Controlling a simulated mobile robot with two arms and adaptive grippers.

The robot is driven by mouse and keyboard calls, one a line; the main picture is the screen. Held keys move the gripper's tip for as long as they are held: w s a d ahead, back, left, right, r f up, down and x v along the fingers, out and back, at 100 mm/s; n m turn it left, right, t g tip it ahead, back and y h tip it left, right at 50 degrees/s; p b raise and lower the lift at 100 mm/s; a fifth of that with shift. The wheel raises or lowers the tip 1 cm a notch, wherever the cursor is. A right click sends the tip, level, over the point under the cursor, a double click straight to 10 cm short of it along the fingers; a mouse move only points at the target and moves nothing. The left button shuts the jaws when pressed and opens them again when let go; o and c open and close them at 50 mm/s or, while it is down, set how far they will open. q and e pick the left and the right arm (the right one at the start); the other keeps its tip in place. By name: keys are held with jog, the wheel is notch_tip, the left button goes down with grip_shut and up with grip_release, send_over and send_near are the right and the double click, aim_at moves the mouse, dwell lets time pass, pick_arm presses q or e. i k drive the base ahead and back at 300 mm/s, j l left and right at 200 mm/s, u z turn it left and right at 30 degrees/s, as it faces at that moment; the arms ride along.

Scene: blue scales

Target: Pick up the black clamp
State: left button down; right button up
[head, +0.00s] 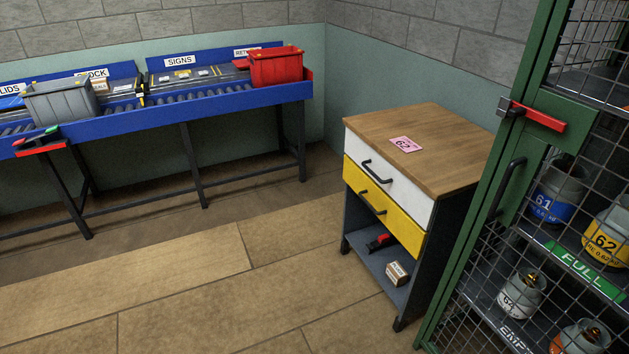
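No thing in the head view shows clearly as a black clamp. A small red and black object (380,241) lies on the open lower shelf of the wooden-topped cabinet (440,127); it is too small to tell what it is. Neither of my grippers is in view.
A small brown box (397,273) sits on the same shelf, and a pink "62" card (406,144) lies on top. A green mesh cage (500,180) with several gas cylinders stands at right. A blue roller conveyor (200,106) with grey and red bins runs along the back. Floor at left is clear.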

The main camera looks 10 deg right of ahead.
aim_at(383, 238)
jog(key=i+j, duration=0.15)
jog(key=i, duration=0.45)
jog(key=i+j, duration=0.2)
jog(key=i, duration=0.4)
jog(key=i+j, duration=0.15)
jog(key=i, duration=0.45)
